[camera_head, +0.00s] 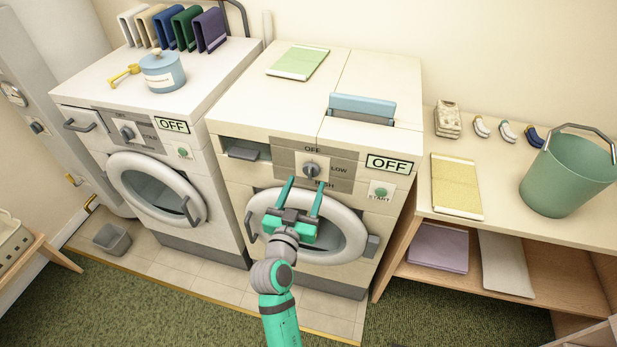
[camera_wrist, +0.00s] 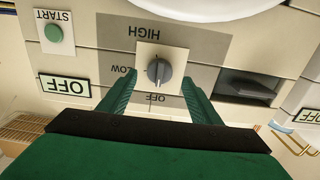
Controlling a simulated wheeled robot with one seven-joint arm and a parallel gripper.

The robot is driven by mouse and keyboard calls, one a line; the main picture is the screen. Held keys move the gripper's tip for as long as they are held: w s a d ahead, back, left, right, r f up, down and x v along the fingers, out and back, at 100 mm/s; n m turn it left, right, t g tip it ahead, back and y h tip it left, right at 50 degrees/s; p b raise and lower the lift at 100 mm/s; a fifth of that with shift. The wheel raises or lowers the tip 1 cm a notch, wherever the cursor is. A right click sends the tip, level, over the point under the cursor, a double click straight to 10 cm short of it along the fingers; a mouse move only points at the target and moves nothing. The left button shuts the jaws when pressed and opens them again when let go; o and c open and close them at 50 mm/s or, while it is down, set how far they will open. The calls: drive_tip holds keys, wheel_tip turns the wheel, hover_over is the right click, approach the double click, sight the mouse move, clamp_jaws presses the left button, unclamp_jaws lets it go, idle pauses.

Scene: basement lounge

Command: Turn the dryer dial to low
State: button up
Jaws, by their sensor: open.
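The dryer (camera_head: 285,120) is the right-hand machine, with an OFF sign (camera_head: 389,164) on its front. Its dial (camera_head: 312,170) is a dark grey knob on a grey panel marked OFF, LOW and HIGH. The wrist view shows the panel upside down, with the dial (camera_wrist: 159,70) on a pale square plate and its pointer lined up roughly with OFF. My gripper (camera_head: 305,187) is open in front of the panel, just below the dial. In the wrist view its green fingers (camera_wrist: 158,88) stand on either side of the dial; contact cannot be told.
A START button (camera_head: 380,192) is right of the dial. A washer (camera_head: 150,130) with its own dial stands left. At right, a table (camera_head: 500,150) holds a green bucket (camera_head: 568,172) and a yellow folded cloth (camera_head: 456,186). Green carpet (camera_head: 170,300) is clear in front.

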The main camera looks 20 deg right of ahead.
sight(309, 176)
drive_tip(key=shift+x, duration=2.15)
drive_tip(key=c, duration=1)
